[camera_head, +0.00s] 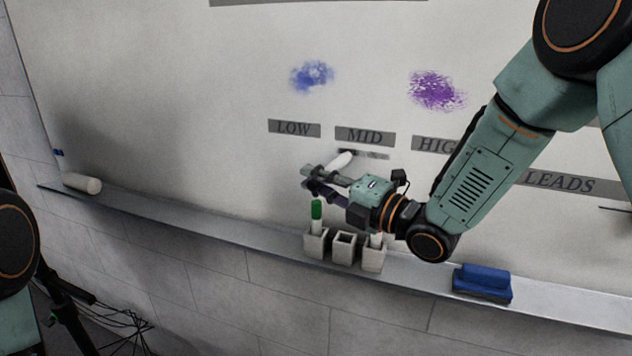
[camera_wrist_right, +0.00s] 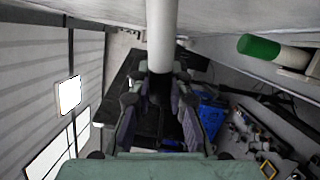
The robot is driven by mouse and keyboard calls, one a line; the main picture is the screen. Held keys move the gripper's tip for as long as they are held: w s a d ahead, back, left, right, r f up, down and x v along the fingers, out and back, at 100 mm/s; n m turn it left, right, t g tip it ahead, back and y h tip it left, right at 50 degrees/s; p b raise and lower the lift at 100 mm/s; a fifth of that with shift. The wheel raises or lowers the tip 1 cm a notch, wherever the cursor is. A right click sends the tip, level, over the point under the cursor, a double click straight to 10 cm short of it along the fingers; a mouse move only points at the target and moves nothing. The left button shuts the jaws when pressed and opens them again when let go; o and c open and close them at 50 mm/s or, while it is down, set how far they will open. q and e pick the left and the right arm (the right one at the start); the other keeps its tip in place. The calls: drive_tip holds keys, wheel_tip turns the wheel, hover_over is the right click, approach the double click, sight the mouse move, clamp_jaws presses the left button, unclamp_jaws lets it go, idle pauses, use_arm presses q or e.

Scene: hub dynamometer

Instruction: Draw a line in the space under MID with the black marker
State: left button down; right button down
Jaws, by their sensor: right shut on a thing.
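The whiteboard (camera_head: 200,90) carries grey labels, with the MID label (camera_head: 365,136) between LOW (camera_head: 294,128) and HIGH. My right gripper (camera_head: 315,180) is below and left of the MID label, shut on a white-bodied marker (camera_head: 341,161). The marker slants up toward the board; its tip is too small to make out. The marker body also shows between the fingers in the right wrist view (camera_wrist_right: 161,40). A dark, thin streak (camera_head: 372,154) lies just under MID, beside the marker's upper end; I cannot tell whether they touch. My left gripper is not in view.
Below, a ledge (camera_head: 210,222) holds small cups, one with a green-capped marker (camera_head: 316,212), an empty-looking middle cup (camera_head: 344,248) and another holding a white marker. A blue eraser (camera_head: 482,280) lies right, a white cylinder (camera_head: 82,183) left. Blue (camera_head: 311,76) and purple (camera_head: 436,90) scribbles are above.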

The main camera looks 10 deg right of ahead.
idle(0.3)
drive_tip(key=shift+s+d, duration=0.5)
drive_tip(key=shift+d, duration=0.35)
drive_tip(key=shift+s+d+f, duration=0.1)
drive_tip(key=shift+s+d, duration=0.35)
drive_tip(key=shift+d, duration=0.1)
